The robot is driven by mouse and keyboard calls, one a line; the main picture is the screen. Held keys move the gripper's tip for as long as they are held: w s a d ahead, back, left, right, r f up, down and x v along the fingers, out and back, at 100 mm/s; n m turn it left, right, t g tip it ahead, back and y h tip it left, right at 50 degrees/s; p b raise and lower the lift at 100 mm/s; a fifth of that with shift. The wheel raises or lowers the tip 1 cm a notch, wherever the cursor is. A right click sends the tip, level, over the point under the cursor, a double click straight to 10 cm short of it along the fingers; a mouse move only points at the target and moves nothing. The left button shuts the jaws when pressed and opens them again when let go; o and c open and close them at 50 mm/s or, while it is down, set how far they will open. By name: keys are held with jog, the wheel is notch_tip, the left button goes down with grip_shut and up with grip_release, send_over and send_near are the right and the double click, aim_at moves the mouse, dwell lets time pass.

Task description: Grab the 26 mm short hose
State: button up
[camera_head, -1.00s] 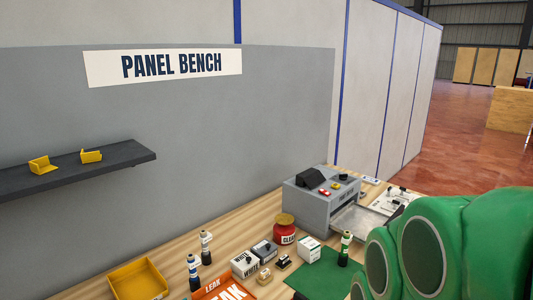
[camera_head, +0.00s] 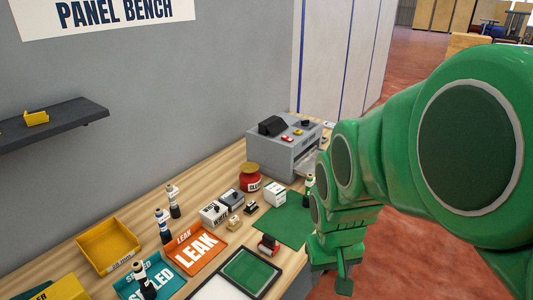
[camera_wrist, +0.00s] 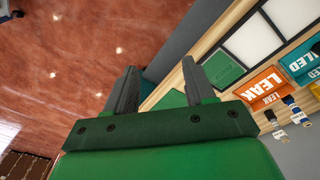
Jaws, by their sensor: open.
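I cannot make out a hose that I can name as the 26 mm short one. An open yellow bin (camera_head: 92,262) stands at the left of the bench in the head view, with a label too small to read surely. It looks empty. A second yellow bin (camera_head: 65,290) is cut off at the lower left. My gripper (camera_wrist: 158,85) is open and empty in the wrist view, its two grey fingers apart above the red floor beside the bench edge. In the head view the end of my green arm hangs at the bench's front right.
A shelf (camera_head: 60,122) juts from the wall.

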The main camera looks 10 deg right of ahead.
jog(key=w+d+f+t, duration=0.2)
jog(key=w+d+t, duration=0.1)
jog(key=w, duration=0.6)
jog(key=w+d+f+t, duration=0.2)
jog(key=w+d+f, duration=0.1)
jog(key=w, duration=0.6)
jog(key=w+d+f+t, duration=0.2)
jog(key=w+d+t, duration=0.1)
jog(key=w, duration=0.7)
jog(key=n+t+y, duration=0.1)
jog(key=t+y, duration=0.1)
jog(key=t, duration=0.6)
send_near(311, 178)
jog(key=w, duration=0.3)
jog(key=shift+w+f+t, duration=0.25)
jog(key=shift+f+t, duration=0.35)
jog(key=shift+w+a+r, duration=0.1)
jog(key=shift+w+a, duration=0.1)
jog(key=shift+w, duration=1.75)
jog(key=shift+w+a+r, duration=0.1)
jog(key=shift+w+a, duration=0.1)
jog(key=shift+w, duration=1.75)
jog(key=shift+c, duration=0.5)
grip_shut()
